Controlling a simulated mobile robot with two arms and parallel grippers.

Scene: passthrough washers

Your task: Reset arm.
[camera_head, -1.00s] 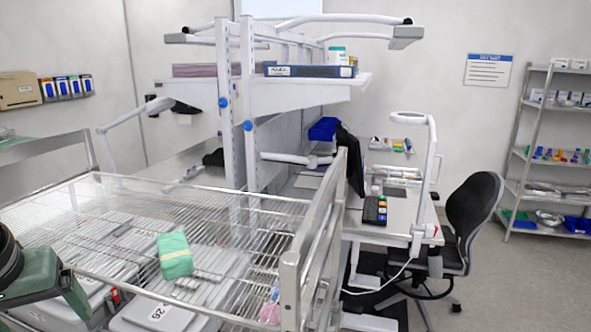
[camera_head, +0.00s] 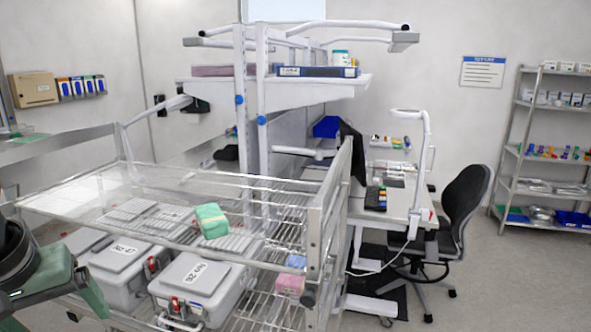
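Part of my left arm and gripper (camera_head: 48,278), dark green and black, shows at the lower left edge. It is in front of the wire rack's left end. Its fingertips cannot be made out, so I cannot tell whether it is open or shut. My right gripper is out of view. A green wrapped pack (camera_head: 212,221) lies on the upper wire shelf (camera_head: 150,190) of the rack, apart from my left gripper.
Grey lidded cases (camera_head: 197,281) stand on the rack's lower shelf beside small pink and blue packs (camera_head: 290,283). A workbench (camera_head: 395,200) and black chair (camera_head: 466,205) stand to the right. A shelf unit (camera_head: 548,150) is at far right, with open floor before it.

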